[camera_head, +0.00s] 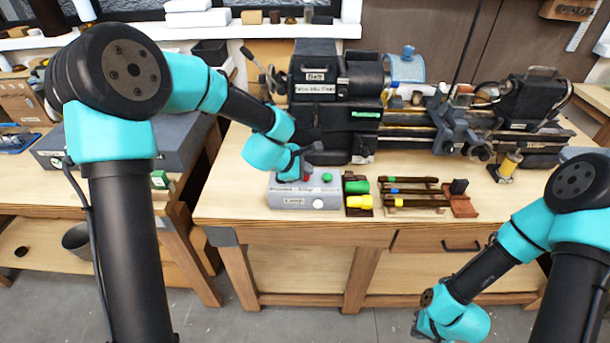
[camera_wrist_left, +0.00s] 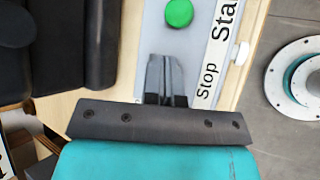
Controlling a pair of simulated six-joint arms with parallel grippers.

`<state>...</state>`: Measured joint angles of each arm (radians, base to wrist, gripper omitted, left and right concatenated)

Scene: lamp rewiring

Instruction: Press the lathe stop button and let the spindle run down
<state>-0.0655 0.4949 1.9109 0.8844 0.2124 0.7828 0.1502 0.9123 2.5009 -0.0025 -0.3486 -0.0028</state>
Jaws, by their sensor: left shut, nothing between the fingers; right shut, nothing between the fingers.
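The grey control box (camera_head: 290,190) stands at the front of the bench, left of centre. It has a green button (camera_head: 327,177), a red button (camera_head: 306,178) and a white knob (camera_head: 319,204). My left gripper (camera_head: 304,169) is shut and empty, pointing down at the red button. In the left wrist view, its fingers (camera_wrist_left: 165,78) cover the red button beside the Stop label (camera_wrist_left: 208,80); contact cannot be told. The green button (camera_wrist_left: 179,12) lies beyond them. The lathe (camera_head: 330,115) stands behind; whether its spindle turns cannot be told. My right gripper (camera_head: 417,326) is shut, low at bottom right, partly hidden.
Green and yellow pieces (camera_head: 357,194) and a rack of tools (camera_head: 412,193) lie right of the box. A brass-coloured container (camera_head: 509,165) stands further right. A grey case (camera_head: 180,145) is on the left bench. The bench's front strip is clear.

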